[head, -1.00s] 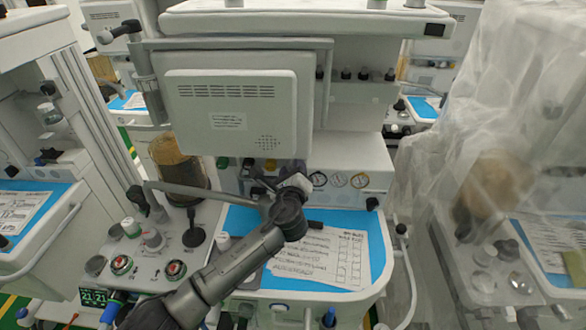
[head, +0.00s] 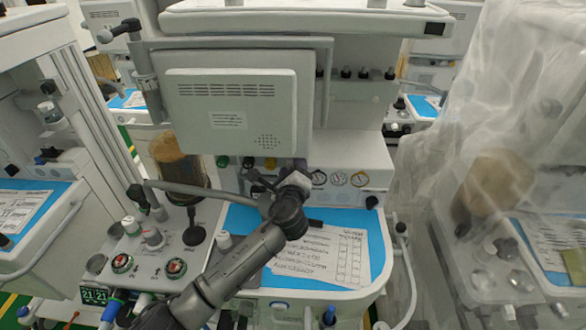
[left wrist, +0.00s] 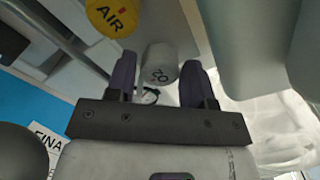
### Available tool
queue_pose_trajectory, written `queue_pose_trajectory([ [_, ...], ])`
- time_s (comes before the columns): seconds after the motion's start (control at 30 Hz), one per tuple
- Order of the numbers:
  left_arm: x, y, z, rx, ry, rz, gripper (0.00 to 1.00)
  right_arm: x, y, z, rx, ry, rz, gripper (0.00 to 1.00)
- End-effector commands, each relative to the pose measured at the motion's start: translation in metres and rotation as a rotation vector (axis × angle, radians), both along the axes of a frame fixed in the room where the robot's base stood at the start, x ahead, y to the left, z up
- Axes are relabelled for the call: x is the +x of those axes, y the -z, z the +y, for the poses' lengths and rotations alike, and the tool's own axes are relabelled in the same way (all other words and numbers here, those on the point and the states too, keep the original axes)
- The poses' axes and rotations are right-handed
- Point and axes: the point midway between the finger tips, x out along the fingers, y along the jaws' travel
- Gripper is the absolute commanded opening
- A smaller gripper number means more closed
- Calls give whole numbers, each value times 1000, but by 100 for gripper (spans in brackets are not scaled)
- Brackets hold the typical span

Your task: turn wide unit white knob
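The white knob (left wrist: 160,66), a short cylinder marked O2 on its end, shows in the left wrist view between the two dark fingers of my left gripper (left wrist: 157,78). The gripper is open around it. A gap shows at the left finger; the right finger is very close, and I cannot tell whether it touches. In the head view my left gripper (head: 278,174) is at the wide unit's front panel (head: 345,160), below the grey monitor, and the white knob is hidden behind it. My right gripper is not in view.
A yellow AIR knob (left wrist: 108,15) sits beside the white one. Green (head: 222,162) and black (head: 248,162) knobs are farther left. Round gauges (head: 338,179) are to the right. The monitor (head: 235,105) hangs above; a blue worktop (head: 245,218) with papers lies below.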

Motion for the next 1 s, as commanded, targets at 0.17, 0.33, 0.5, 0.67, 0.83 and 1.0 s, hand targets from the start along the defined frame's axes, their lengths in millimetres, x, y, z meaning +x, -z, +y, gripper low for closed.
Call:
queue_pose_trajectory([
  [0.17, 0, 0, 0, 1, 0, 0, 48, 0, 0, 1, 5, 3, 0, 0],
  [0.33, -5, -1, 0, 0, 1, 0, 48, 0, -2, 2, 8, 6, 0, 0],
  [0.5, -24, -1, 1, 0, 2, 1, 48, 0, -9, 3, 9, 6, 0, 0],
  [0.67, -53, -1, 3, 0, 2, 1, 48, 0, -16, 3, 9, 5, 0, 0],
  [0.83, -85, -1, 4, -1, 2, 2, 48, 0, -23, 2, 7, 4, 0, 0],
  [1.0, -112, -1, 6, 0, 1, 1, 48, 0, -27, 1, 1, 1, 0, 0],
])
